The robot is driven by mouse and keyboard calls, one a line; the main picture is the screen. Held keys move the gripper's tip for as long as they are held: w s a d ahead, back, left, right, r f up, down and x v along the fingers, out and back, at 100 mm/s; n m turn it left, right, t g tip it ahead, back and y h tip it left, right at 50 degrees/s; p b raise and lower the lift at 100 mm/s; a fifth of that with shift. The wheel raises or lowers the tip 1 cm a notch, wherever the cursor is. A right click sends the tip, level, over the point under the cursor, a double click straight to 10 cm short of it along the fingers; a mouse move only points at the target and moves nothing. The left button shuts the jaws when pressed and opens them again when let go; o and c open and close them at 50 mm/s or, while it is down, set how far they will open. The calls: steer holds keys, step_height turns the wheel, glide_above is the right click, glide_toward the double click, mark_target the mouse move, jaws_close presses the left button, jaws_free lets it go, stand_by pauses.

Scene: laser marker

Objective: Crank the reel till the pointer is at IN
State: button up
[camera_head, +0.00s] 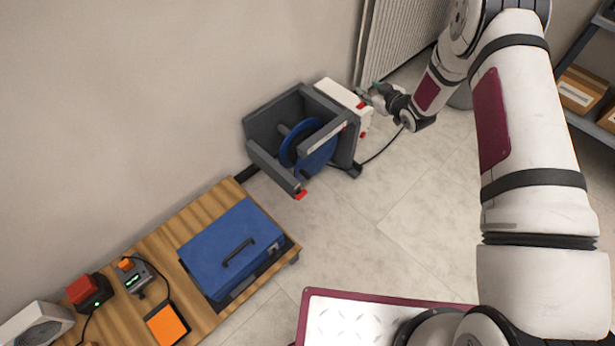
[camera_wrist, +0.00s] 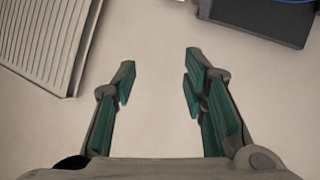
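The reel is a blue drum (camera_head: 312,146) in a dark grey frame (camera_head: 262,128) against the wall, in the head view. A white box (camera_head: 340,99) with red parts sits on the frame's right side. A red tip (camera_head: 300,194) shows at the frame's lower front. I cannot make out a pointer, an IN mark or the crank. My gripper (camera_head: 367,93) is by the white box's right side; whether they touch is unclear. In the wrist view my gripper (camera_wrist: 158,82) is open, with nothing between its green-padded fingers. A dark grey block with a blue edge (camera_wrist: 262,18) lies beyond, upper right.
A ribbed radiator (camera_head: 392,40) stands right behind my gripper; it also shows in the wrist view (camera_wrist: 40,40). A black cable (camera_head: 383,152) hangs by the reel. A wooden bench (camera_head: 210,212) carries a blue case (camera_head: 225,240) and small devices. Open floor lies right of the reel.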

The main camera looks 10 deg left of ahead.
steer(key=s+a+f+n+y+b, duration=0.15)
steer(key=s+f, duration=0.25)
steer(key=f, duration=0.6)
steer(key=s+a+f+y+b, duration=0.3)
steer(key=f, duration=0.7)
steer(key=y+b, duration=0.3)
steer(key=b, duration=0.2)
glide_toward(307, 176)
steer(key=shift+n, duration=0.25)
steer(key=b+x, duration=0.1)
steer(key=x, duration=0.2)
steer(key=b+x, duration=0.2)
steer(key=x, duration=0.2)
steer(key=f+b+x, duration=0.1)
steer(key=x, duration=0.2)
steer(key=shift+w+b, duration=0.35)
steer(key=shift+w, duration=0.05)
steer(key=shift+c, duration=0.3)
jaws_close()
